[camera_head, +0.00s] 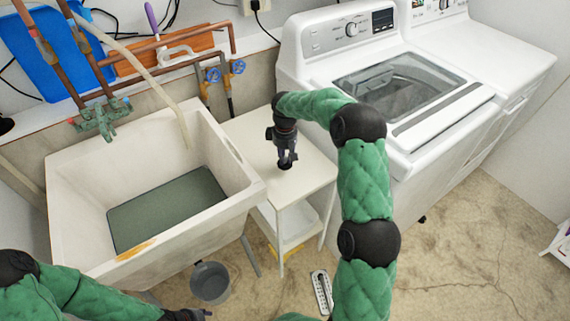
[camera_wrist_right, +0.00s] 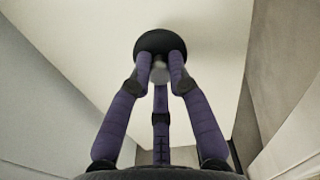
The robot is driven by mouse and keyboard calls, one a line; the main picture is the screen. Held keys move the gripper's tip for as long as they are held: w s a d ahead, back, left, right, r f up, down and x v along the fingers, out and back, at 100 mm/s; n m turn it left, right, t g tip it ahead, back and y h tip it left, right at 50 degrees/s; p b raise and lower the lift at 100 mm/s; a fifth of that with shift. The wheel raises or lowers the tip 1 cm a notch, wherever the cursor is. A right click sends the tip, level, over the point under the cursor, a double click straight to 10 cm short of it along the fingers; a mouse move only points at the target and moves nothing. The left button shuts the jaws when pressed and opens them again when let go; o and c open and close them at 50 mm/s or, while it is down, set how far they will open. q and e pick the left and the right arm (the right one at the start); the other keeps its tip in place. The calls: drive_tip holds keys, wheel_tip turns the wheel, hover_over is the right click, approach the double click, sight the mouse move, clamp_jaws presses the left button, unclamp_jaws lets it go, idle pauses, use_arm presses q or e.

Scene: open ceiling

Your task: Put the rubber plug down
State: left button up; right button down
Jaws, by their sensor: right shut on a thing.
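The rubber plug (camera_head: 285,166) is a small black disc at the tips of my right gripper (camera_head: 286,155), over the white side table (camera_head: 305,180). In the right wrist view the plug (camera_wrist_right: 160,41) shows as a black disc with a grey knob. The purple fingers of the right gripper (camera_wrist_right: 160,68) are closed around that knob. The white tabletop fills the background behind the disc. I cannot tell whether the plug touches the tabletop. My left gripper (camera_head: 190,314) is partly in view at the bottom edge of the head view; its fingers are unclear.
A white utility sink (camera_head: 75,185) with dark water stands left of the table. A washing machine (camera_head: 420,110) stands close on the right. A grey bucket (camera_head: 210,282) and a power strip (camera_head: 321,292) are on the floor. The tabletop around the plug is clear.

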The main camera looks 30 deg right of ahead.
sight(285, 162)
wheel_tip(285, 162, down, 3)
drive_tip(key=shift+w+f+b, duration=0.1)
drive_tip(key=shift+f+b, duration=0.1)
drive_tip(key=shift+b, duration=0.8)
drive_tip(key=shift+f, duration=0.1)
drive_tip(key=c, duration=1.2)
unclamp_jaws()
drive_tip(key=shift+o, duration=0.2)
wheel_tip(285, 162, up, 12)
drive_tip(key=p, duration=0.5)
